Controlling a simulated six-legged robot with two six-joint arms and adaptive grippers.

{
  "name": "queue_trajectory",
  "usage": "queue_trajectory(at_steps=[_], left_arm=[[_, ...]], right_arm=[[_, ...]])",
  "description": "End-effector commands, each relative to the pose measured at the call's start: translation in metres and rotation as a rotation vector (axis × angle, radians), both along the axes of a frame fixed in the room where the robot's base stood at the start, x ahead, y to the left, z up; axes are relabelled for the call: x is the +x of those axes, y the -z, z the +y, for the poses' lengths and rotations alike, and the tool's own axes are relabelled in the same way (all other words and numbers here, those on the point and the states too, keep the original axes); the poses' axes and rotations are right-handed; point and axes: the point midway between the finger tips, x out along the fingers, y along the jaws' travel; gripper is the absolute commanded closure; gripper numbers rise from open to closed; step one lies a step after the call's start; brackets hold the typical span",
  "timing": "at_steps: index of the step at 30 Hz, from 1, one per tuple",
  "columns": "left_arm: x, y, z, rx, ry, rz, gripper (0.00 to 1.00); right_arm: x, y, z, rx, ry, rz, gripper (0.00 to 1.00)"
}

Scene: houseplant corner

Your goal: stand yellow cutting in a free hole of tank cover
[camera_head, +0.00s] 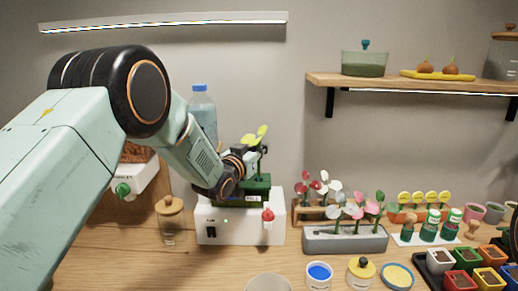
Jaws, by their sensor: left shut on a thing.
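My left gripper (251,154) is shut on the yellow cutting, whose yellow leaves (256,137) stick up above the fingers. The cutting is close to upright, above a dark green block (256,190) on a white box. My gripper hides its lower stem, so I cannot tell whether it touches the block. A long grey tank (346,243) stands to the right, with pink, white and green cuttings upright along its top. I take that top to be the tank cover; its holes are too small to make out.
Behind the tank a wooden rack (308,215) holds red and white cuttings. The white box (240,232) has a red knob. A corked jar (171,222) stands left. Pots and jars crowd the front and right. A wall shelf (410,84) overhangs the tank.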

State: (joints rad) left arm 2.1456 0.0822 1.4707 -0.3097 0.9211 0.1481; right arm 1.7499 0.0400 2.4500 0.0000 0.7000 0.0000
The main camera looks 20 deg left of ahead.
Motion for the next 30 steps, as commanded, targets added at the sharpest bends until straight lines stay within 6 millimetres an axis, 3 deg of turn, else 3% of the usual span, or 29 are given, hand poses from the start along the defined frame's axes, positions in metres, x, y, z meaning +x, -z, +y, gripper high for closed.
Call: queue_trajectory(at_steps=[30], left_arm=[[0.0,0.023,0.0,0.0,0.0,0.001,1.0]], right_arm=[[0.0,0.016,0.0,0.0,0.0,0.0,0.6]])
